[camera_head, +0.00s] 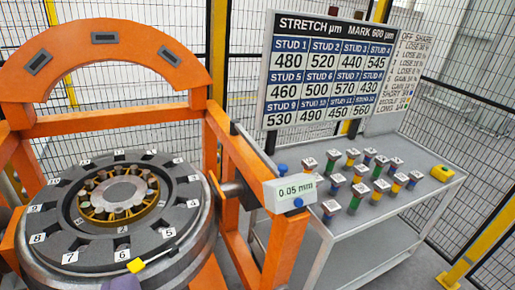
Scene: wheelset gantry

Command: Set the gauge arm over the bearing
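The bearing (120,194) sits in the middle of a dark numbered ring (190,215) at left, with a gold cage, brown and grey rollers and a pale hub. The box has blue knobs above and below. Bar and box lie to the right of the bearing, not over it. A small yellow block (136,265) is on the ring's front edge with a thin dark rod.
An orange frame (120,124) arches behind the ring, with a post on its right. A grey cart (390,212) at right carries several colour-banded studs and a yellow block (442,173). A stretch board (328,72) stands behind it. Black mesh fencing closes the back.

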